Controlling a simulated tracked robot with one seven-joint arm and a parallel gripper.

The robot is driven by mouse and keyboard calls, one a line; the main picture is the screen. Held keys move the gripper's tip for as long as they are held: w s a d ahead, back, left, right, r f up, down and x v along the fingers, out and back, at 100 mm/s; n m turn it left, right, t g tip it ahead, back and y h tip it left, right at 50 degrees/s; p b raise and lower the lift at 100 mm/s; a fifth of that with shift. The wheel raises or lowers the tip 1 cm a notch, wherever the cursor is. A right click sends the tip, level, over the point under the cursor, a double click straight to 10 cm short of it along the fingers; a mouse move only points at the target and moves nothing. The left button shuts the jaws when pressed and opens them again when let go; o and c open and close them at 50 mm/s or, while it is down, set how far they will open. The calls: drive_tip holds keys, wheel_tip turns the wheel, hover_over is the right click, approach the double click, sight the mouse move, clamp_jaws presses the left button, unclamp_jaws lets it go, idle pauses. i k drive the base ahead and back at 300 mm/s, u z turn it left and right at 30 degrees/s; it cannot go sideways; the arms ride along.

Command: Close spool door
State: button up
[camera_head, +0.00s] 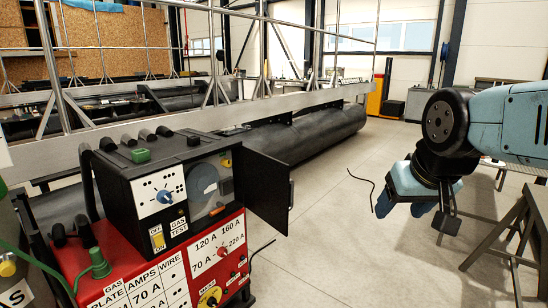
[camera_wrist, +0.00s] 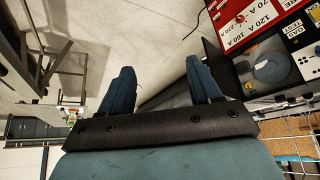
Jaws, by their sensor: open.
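The spool door (camera_head: 266,190) is a flat black panel. It stands swung open at the right side of the black welder unit (camera_head: 118,192). The open compartment shows a grey spool (camera_head: 204,185), also visible in the wrist view (camera_wrist: 271,67). My gripper (camera_head: 404,207) is to the right of the door in the head view, with clear floor showing between them. In the wrist view its two blue fingers (camera_wrist: 160,75) are apart with nothing held between them. A dark panel shows partly behind the fingers there; I cannot tell surely whether it is the door.
The red welder base (camera_head: 219,248) with labels and knobs is under the black unit. A green gas cylinder (camera_head: 12,240) stands at the left. A long black pontoon float (camera_head: 300,138) and metal railing lie behind. Trestles (camera_head: 510,230) stand at the right. The floor between is open.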

sight(268, 187)
drive_tip(key=z, duration=0.25)
drive_tip(key=i, duration=3.1)
drive_tip(key=u, duration=3)
